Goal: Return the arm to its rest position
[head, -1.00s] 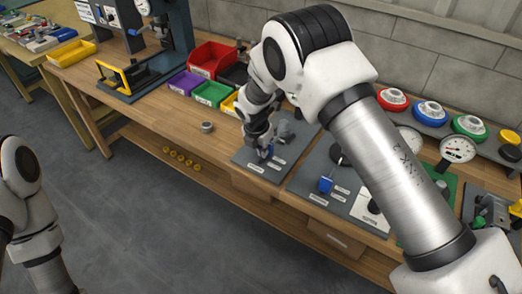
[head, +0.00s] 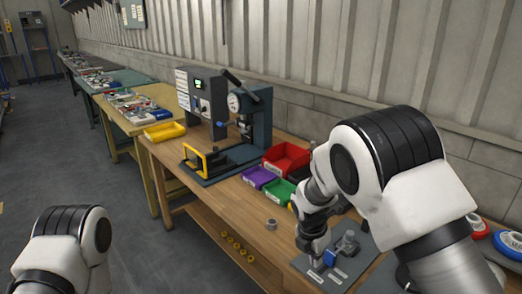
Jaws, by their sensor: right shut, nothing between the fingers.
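My right arm comes in from the right, and its gripper (head: 317,264) points down over the dark grey plate (head: 362,262). It is shut with nothing seen between its fingers. A blue part (head: 330,258) shows just right of the fingertips on the plate, with a grey fitting (head: 347,243) beside it. I cannot tell whether the gripper touches the blue part. My left arm shows only as a white and black link at the bottom left; its gripper is out of view.
Red (head: 286,159), purple (head: 258,176) and green (head: 279,191) bins stand behind the right wrist. A grey ring (head: 271,224) lies on the wooden bench (head: 232,206). A press (head: 245,115) and a yellow tray (head: 165,131) stand further left. Red and blue round pieces (head: 508,244) lie at the right edge.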

